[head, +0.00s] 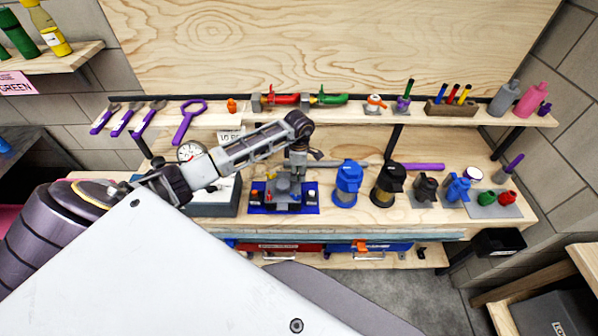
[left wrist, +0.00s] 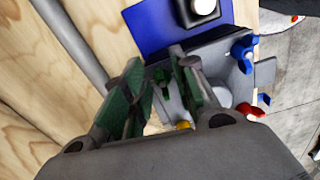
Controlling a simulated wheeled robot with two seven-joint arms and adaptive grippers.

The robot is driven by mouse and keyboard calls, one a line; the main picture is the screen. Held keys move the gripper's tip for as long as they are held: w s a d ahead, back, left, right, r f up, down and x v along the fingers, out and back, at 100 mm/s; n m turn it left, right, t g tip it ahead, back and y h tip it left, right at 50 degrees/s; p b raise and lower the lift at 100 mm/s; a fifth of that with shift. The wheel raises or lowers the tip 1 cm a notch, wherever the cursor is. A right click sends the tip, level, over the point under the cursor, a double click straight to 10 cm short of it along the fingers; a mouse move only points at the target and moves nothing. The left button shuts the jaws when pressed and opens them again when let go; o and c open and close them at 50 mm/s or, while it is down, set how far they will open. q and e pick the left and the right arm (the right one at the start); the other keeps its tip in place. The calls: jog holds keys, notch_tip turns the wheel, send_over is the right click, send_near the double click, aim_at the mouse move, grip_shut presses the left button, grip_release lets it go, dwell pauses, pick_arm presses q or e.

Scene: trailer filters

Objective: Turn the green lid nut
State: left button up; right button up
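The grey fixture (head: 284,186) stands on a blue plate (head: 256,208) in the middle of the bench. In the left wrist view the fixture (left wrist: 215,75) has a blue knob (left wrist: 243,48), a red knob (left wrist: 250,110) and a yellow one (left wrist: 183,125). My left gripper (head: 298,165) points down just above the fixture. In the left wrist view its green-padded fingers (left wrist: 158,85) stand apart. A small dark green piece (left wrist: 160,80) shows between them, perhaps the green lid nut; I cannot tell whether they touch it. My right gripper is out of view.
A blue canister (head: 347,184) and a black one (head: 387,186) stand just right of the fixture. A round gauge (head: 190,152) is to its left. The shelf (head: 215,121) above holds several tools. My arm covers the bench's left part.

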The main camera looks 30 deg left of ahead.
pick_arm(q)
grip_shut()
dwell(0.4)
